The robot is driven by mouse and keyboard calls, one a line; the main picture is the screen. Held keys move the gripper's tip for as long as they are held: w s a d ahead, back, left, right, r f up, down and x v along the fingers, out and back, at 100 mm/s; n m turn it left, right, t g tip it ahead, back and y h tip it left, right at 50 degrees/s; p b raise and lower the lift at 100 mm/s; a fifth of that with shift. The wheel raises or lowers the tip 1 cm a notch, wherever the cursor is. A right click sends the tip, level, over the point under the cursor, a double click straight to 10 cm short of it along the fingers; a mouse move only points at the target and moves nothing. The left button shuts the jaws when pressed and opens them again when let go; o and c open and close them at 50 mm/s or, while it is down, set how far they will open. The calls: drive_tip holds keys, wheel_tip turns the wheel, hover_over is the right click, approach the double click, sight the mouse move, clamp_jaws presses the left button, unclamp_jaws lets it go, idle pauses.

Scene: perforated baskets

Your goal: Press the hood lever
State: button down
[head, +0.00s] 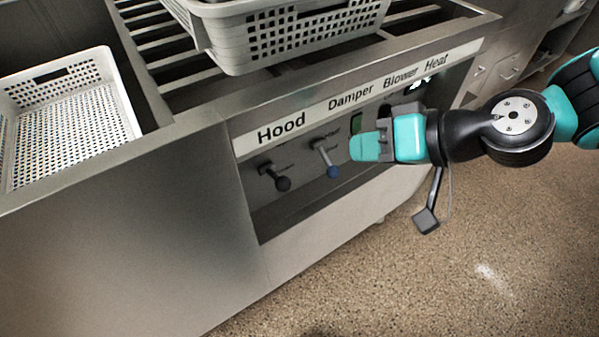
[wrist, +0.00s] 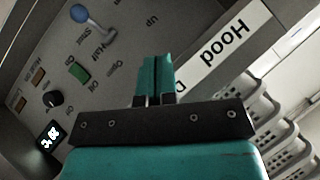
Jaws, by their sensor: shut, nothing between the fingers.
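The hood lever (head: 279,180), with a round black knob, sticks out of the recessed panel under the "Hood" label in the head view. It is out of sight in the wrist view, where the Hood label (wrist: 238,32) shows at upper right. My gripper (head: 362,147) is shut and empty. Its teal fingertips are to the right of the hood lever, with the damper lever between them in the picture. The closed fingers also show in the wrist view (wrist: 155,72). I cannot tell how far they are from the panel.
The blue-knobbed damper lever (head: 327,160) is beside my fingertips; its knob also shows in the wrist view (wrist: 79,13). A green switch (wrist: 79,72), black dial (wrist: 53,99) and lit display (wrist: 50,136) share the panel. Perforated baskets (head: 290,45) (head: 108,62) sit above and left.

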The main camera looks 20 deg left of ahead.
drive_tip(key=shift+a, duration=0.1)
drive_tip(key=b, duration=0.2)
approach(275, 175)
drive_tip(key=w+a, duration=0.2)
drive_tip(key=shift+s+a+f, duration=0.3)
drive_tip(key=shift+f, duration=0.2)
drive_tip(key=shift+s+a+f, duration=0.3)
drive_tip(key=shift+s+f, duration=0.05)
drive_tip(key=shift+f, duration=0.15)
drive_tip(key=shift+a, duration=0.1)
drive_tip(key=shift+f+b, duration=0.1)
drive_tip(key=shift+b, duration=0.35)
drive_tip(key=shift+s+f+y+b, duration=0.2)
drive_tip(key=shift+y+b, duration=0.1)
drive_tip(key=shift+b, duration=0.55)
